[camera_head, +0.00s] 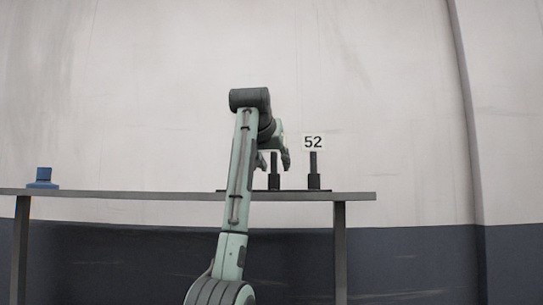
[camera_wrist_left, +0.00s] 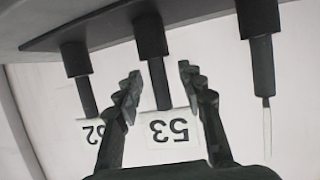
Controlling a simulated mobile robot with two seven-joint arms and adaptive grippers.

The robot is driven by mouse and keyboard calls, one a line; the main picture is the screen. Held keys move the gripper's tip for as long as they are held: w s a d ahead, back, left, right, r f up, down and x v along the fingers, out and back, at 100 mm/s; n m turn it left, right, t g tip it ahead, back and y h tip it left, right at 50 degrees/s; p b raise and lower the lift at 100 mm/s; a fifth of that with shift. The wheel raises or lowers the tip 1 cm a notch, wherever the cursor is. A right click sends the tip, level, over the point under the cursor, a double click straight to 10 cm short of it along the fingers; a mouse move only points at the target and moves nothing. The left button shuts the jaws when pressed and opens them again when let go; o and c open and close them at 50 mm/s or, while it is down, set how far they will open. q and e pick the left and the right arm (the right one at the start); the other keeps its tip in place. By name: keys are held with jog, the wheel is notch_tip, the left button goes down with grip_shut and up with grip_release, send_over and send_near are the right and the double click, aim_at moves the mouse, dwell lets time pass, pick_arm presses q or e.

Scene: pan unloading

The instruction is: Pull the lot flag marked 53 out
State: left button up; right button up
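The lot flag marked 53 (camera_wrist_left: 173,128) shows upside down in the left wrist view, a white plate on a dark stem in a thick dark socket (camera_wrist_left: 150,37). My left gripper (camera_wrist_left: 159,70) is open, one finger on each side of that stem, with gaps showing on both sides. In the head view the gripper (camera_head: 274,160) is at the post (camera_head: 273,178) left of flag 52, and the 53 plate is hidden behind my arm. My right gripper is not in view.
The flag marked 52 (camera_head: 313,143) stands close by on the right in the head view. Another post (camera_wrist_left: 259,50) with a thin white edge stands on the other side in the wrist view. A blue object (camera_head: 43,178) sits at the far left of the table (camera_head: 120,194).

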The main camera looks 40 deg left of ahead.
pick_arm(q)
jog(key=shift+w+a, duration=0.1)
grip_shut()
dwell(0.5)
